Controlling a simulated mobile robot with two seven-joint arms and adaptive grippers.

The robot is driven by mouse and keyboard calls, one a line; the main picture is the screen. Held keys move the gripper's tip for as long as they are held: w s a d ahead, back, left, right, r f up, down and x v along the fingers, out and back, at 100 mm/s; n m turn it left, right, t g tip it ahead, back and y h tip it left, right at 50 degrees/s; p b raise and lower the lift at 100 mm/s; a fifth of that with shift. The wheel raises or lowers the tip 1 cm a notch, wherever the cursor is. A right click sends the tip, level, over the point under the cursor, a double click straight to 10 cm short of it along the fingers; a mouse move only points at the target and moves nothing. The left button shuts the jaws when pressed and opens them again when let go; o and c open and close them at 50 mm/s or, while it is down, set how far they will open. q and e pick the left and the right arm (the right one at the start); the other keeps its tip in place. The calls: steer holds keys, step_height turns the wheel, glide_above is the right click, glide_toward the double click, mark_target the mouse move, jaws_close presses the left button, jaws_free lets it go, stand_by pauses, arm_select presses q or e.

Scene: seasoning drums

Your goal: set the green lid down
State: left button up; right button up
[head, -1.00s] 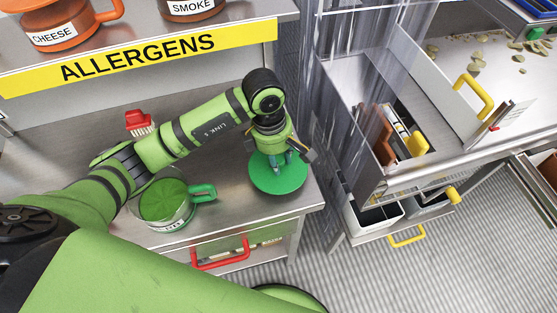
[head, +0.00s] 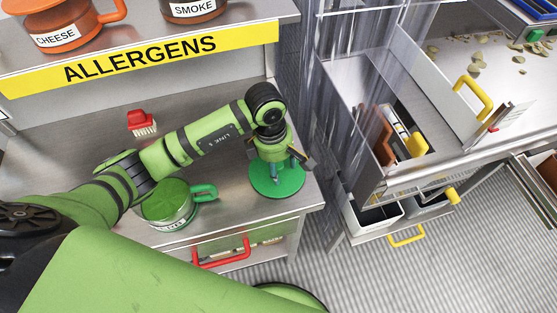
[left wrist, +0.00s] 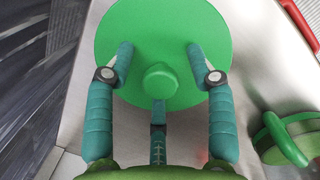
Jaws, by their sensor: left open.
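The green lid (head: 277,187) lies flat on the metal counter, near its right end. In the left wrist view the lid (left wrist: 160,30) shows as a round disc with a knob (left wrist: 160,82) in its middle. My left gripper (head: 275,172) is right above the lid, pointing down. Its fingers (left wrist: 160,65) are spread on both sides of the knob with clear gaps, so it is open and holds nothing. A drum with green contents and a green handle (head: 168,204) stands on the counter to the left of the lid. My right gripper is not in view.
A red brush (head: 142,123) lies on the counter behind my left arm. A drawer with a red handle (head: 221,252) is below the counter front. Clear strip curtains (head: 335,110) hang right of the counter. A shelf with orange drums is above.

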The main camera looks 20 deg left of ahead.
arm_select(q)
steer(key=shift+r, duration=0.25)
step_height(320, 180, up, 12)
steer(key=a+b, duration=0.1)
steer(key=b, duration=0.2)
steer(key=shift+a+f, duration=0.15)
steer(key=shift+a, duration=0.05)
steer(key=shift+s, duration=0.1)
